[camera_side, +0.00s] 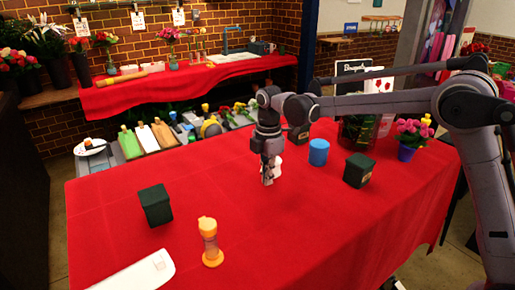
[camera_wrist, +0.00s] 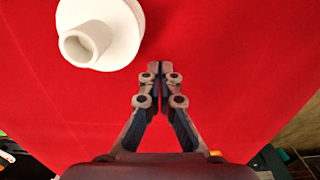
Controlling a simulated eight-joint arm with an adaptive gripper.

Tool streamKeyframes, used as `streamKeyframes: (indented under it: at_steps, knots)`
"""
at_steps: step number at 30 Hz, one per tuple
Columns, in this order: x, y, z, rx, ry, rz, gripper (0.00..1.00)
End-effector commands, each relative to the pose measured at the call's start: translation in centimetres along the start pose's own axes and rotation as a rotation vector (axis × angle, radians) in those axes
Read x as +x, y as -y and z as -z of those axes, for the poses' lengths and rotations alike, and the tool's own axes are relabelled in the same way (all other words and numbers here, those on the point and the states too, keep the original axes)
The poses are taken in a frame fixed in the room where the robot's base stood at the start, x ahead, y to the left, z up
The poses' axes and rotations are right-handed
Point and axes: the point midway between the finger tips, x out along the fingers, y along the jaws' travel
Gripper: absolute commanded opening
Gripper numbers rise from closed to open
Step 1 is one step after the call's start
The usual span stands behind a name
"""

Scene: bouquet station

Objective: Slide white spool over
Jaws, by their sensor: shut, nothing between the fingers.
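The white spool (camera_wrist: 118,22) lies on the red tablecloth in the upper left of the wrist view, a round flange with a hollow hub. My gripper (camera_wrist: 160,68) is shut and empty, its fingertips to the right of the spool with red cloth showing between them. In the side view, my gripper (camera_side: 267,183) points down low over the red table, near its middle. A white patch, likely the spool (camera_side: 278,164), shows just behind and right of the fingers, mostly hidden by them.
A blue cylinder (camera_side: 319,152) and a dark green box (camera_side: 359,170) stand right of my gripper. The cloth (camera_side: 220,180) left of my gripper is clear.

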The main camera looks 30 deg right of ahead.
Motion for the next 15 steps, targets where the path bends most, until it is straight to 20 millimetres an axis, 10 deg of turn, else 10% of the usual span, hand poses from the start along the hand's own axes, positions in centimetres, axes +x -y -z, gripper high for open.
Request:
streamKeyframes:
  at_steps: [15]
  knots:
    - [-8.6,0.0,0.6,0.001,0.0,0.0,0.0]
